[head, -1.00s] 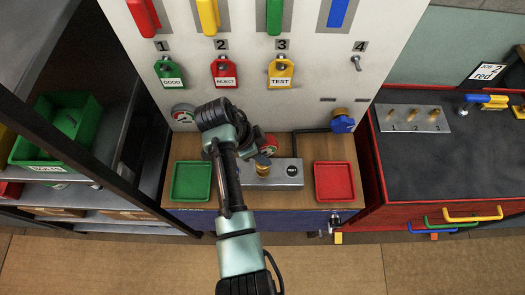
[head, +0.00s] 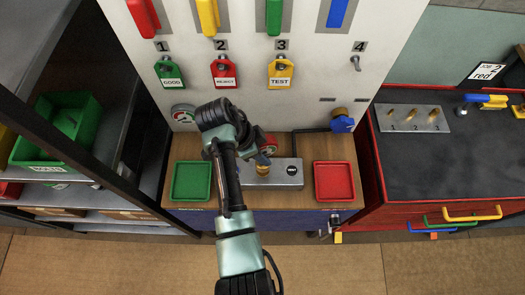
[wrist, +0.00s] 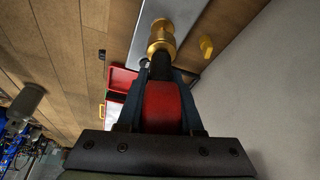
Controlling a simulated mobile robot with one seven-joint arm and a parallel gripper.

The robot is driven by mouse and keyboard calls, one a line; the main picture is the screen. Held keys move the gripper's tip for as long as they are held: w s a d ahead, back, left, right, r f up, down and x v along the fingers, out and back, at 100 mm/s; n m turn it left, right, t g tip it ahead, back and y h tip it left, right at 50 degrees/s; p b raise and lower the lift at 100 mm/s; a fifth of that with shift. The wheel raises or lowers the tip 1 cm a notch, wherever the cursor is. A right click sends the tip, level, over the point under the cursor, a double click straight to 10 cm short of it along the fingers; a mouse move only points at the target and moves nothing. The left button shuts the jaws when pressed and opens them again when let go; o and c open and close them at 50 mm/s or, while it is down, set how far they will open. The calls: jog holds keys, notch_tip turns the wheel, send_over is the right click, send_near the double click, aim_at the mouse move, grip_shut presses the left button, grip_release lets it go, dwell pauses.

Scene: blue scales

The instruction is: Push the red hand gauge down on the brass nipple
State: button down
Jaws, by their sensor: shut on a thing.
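The red hand gauge (wrist: 162,104) is between the two fingers of my gripper (wrist: 160,88) in the wrist view, and the fingers are shut on it. Its black end points at the brass nipple (wrist: 161,36) and looks in line with it. I cannot tell whether the black end touches the nipple or is pressed onto it. In the head view the red gauge (head: 269,141) shows partly behind my gripper (head: 262,152). The brass nipple (head: 263,170) stands on a grey metal block just below it. The gauge's face is hidden.
The grey block (head: 285,180) carries a dark button to the right of the nipple. A green tray (head: 207,181) lies left of it and a red tray (head: 352,181) right. The white panel (head: 310,106) with hanging tags rises close behind.

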jog(key=shift+f+b, duration=1.4)
jog(key=shift+f, duration=0.25)
dwell(0.4)
jog(key=shift+c, duration=2.4)
grip_release()
jog(key=v, duration=1.3)
